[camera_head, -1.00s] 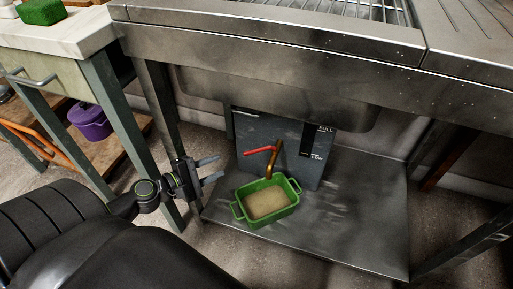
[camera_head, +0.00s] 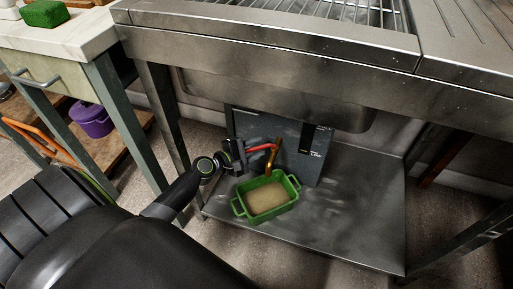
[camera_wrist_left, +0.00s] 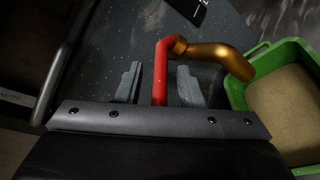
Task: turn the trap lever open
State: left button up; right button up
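The red trap lever (camera_head: 262,147) sits on a brass spout (camera_head: 272,163) at the front of a dark grey trap box (camera_head: 305,135) under the sink. In the left wrist view the red lever (camera_wrist_left: 161,75) runs between the two fingers of my left gripper (camera_wrist_left: 160,82). Gaps show on both sides of the lever, so the fingers are open around it. In the head view my left gripper (camera_head: 252,153) is at the lever's left end. My right gripper is not in view.
A green tray (camera_head: 241,207) with tan contents stands below the spout on the metal shelf (camera_head: 350,215). The sink basin (camera_head: 345,117) hangs above. A table leg (camera_head: 163,120) stands left. The shelf's right side is clear.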

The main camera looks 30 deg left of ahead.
pick_arm(q)
jog(key=shift+w+d, duration=0.1)
jog(key=shift+w, duration=0.15)
grip_shut()
dwell(0.3)
